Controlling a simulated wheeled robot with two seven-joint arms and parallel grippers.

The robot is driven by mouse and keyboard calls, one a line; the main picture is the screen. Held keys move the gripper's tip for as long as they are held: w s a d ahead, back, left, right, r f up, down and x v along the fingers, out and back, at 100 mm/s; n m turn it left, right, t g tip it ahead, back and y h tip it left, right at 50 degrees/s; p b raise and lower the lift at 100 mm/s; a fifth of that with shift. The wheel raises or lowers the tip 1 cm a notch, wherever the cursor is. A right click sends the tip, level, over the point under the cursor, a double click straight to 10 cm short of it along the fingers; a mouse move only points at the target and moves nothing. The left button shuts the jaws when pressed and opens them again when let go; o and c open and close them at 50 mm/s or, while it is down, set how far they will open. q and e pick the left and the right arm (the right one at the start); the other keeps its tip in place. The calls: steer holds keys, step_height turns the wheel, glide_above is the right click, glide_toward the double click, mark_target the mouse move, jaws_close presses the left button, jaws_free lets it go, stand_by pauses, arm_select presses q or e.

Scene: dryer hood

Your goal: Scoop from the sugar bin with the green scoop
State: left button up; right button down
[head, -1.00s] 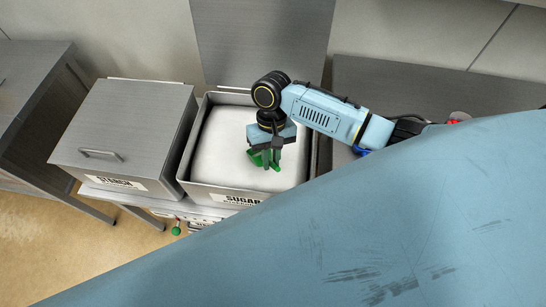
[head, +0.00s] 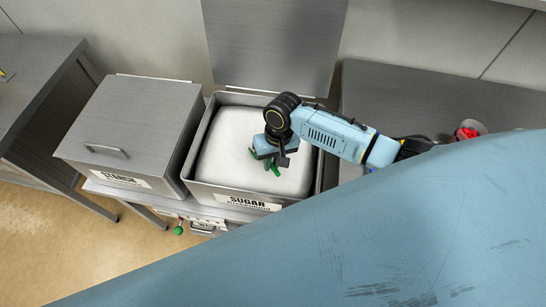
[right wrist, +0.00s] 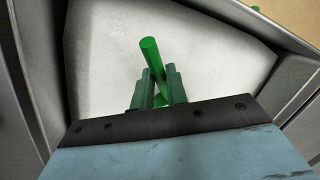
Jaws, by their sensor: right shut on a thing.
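The sugar bin (head: 232,196) is an open metal box labelled SUGAR, filled with white sugar (head: 226,140); its lid (head: 275,45) stands raised behind it. My right gripper (head: 272,163) is over the right part of the sugar, pointing down, shut on the green scoop (head: 274,171). Only small green parts of the scoop show below the gripper. In the right wrist view, the scoop's round green handle (right wrist: 151,58) sticks up between the fingers, against the white sugar. The scoop's bowl is hidden, and I cannot tell how deep it sits. My left gripper is not in view.
A closed starch bin (head: 130,130) with a handle stands left of the sugar bin. A metal counter (head: 440,100) lies to the right, with a red item (head: 468,132) on it. My own blue body covers the lower right.

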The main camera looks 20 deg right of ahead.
steer(key=shift+s+f+t+p, duration=0.2)
steer(key=shift+f+t+p, duration=0.3)
steer(key=shift+t, duration=0.3)
steer(key=shift+s+f+t, duration=0.2)
steer(key=shift+f+t, duration=0.5)
steer(key=shift+t, duration=0.1)
steer(key=shift+s+f+t, duration=0.1)
steer(key=shift+f+t, duration=0.05)
steer(key=shift+t, duration=0.25)
steer(key=shift+s+r+n+t+p, duration=0.35)
steer(key=shift+r+t+p, duration=0.15)
steer(key=shift+r+p, duration=0.4)
steer(key=shift+s+r+p, duration=0.1)
steer(key=shift+r+p, duration=0.65)
steer(key=shift+r, duration=0.25)
steer(key=shift+s+r, duration=0.15)
steer(key=shift+r, duration=1.4)
steer(key=shift+s+r, duration=0.15)
steer(key=shift+r, duration=1.45)
steer(key=shift+s+r, duration=0.15)
steer(key=shift+r, duration=1.4)
